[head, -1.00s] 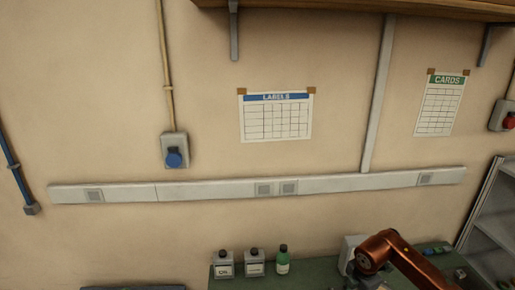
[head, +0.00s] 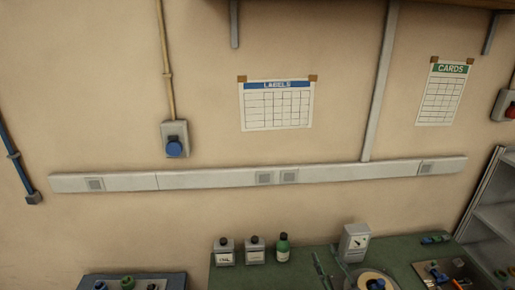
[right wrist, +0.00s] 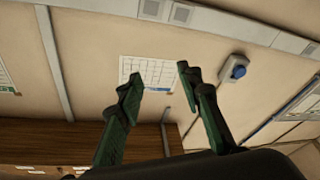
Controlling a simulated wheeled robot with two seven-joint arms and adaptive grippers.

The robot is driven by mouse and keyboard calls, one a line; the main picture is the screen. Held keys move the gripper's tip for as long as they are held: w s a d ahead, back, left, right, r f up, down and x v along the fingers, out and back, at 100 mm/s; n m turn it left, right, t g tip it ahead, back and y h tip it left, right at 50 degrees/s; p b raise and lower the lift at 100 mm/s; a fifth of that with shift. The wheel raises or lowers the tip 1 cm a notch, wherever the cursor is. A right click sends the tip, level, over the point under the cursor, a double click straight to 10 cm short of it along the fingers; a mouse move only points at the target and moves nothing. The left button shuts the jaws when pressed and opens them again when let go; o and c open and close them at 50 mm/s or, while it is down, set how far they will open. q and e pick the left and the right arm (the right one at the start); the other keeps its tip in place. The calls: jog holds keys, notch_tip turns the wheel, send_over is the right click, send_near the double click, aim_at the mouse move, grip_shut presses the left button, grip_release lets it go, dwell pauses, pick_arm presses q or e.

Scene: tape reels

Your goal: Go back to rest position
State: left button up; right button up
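My right gripper (head: 330,266) shows at the bottom of the head view as two slim dark green fingers pointing up, in front of the green bench. In the right wrist view the right gripper (right wrist: 159,75) has its two fingers spread apart with nothing between them. Beyond the fingertips are the wall and the labels sheet (right wrist: 150,71), seen upside down. My left gripper is not in either view. A pale tape reel (head: 391,280) with a blue centre lies on the bench (head: 306,258), cut off by the lower edge.
Two grey containers (head: 223,255) and a green bottle (head: 283,250) stand at the bench's back left. A grey instrument (head: 354,243) stands farther right. A tray (head: 424,267) holds small parts. Metal shelving (head: 491,215) stands at right. A wooden wall shelf (right wrist: 40,135) shows in the wrist view.

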jog(key=s+d+f+m+g+h, duration=0.3)
jog(key=s+d+f+m+h, duration=0.1)
jog(key=d+f, duration=0.4)
jog(key=s+d+f+m+g+h, duration=0.3)
jog(key=s+d+f+m+h, duration=0.15)
jog(key=d+f, duration=0.4)
jog(key=s+a+f+g+y, duration=0.1)
jog(key=s+f+g, duration=0.4)
jog(key=s+f, duration=0.6)
jog(key=s+a+f+g+y, duration=0.15)
jog(key=s+f+g, duration=0.35)
jog(key=s+f, duration=0.65)
jog(key=s+a+f+g+b, duration=0.1)
jog(key=s+f+b, duration=0.15)
jog(key=f, duration=1.25)
jog(key=s+f+g+b, duration=0.1)
jog(key=f+b, duration=0.2)
jog(key=f, duration=1.3)
jog(key=s+f+g+b, duration=0.1)
jog(key=s+f+b, duration=0.3)
jog(key=s+f, duration=1.6)
notch_tip(320, 180, down, 3)
jog(key=shift+f+n, duration=0.15)
jog(key=shift+n, duration=0.3)
